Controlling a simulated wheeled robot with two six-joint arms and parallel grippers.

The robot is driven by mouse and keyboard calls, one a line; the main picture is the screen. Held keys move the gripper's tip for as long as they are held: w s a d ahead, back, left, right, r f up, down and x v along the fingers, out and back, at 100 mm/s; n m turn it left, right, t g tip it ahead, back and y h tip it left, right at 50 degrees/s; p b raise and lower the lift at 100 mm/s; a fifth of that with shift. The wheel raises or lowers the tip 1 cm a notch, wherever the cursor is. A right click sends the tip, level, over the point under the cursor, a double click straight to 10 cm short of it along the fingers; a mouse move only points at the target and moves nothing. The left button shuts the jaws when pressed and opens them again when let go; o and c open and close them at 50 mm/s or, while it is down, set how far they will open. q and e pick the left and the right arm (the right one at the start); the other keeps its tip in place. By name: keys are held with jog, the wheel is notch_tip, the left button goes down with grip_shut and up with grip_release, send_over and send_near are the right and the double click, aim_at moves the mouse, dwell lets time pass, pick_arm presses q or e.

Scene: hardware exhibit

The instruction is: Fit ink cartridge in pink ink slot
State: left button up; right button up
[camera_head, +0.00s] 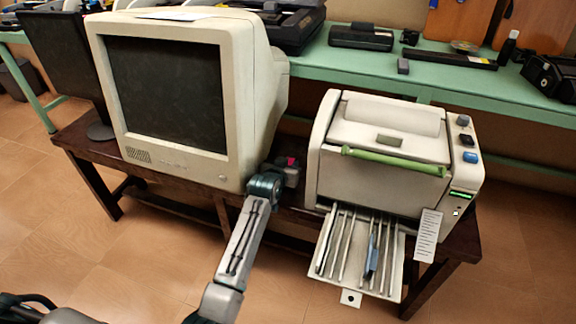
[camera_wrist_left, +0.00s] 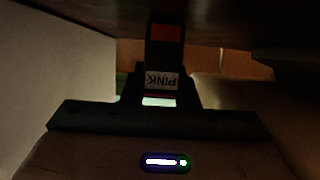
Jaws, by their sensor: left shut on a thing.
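My left gripper (camera_head: 288,172) is at the gap between the monitor and the printer, over the brown table. It is shut on a dark ink cartridge (camera_wrist_left: 163,82), which has a label reading PINK, upside down in the left wrist view, and a red patch. In the head view a small pink part (camera_head: 291,162) shows at the gripper. The printer (camera_head: 385,180) stands to the right, with its slotted tray (camera_head: 397,270) pulled out in front. A blue cartridge (camera_head: 371,258) stands in one of the tray's slots. My right gripper is not in view.
A large beige monitor (camera_head: 215,90) stands close on the left of my gripper. The printer's green handle (camera_head: 392,160) runs across its front. A green bench (camera_head: 440,80) with several devices is behind. The brown table (camera_head: 465,235) has little free room.

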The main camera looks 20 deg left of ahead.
pick_arm(q)
jog(key=o, duration=1)
jog(key=shift+c, duration=0.2)
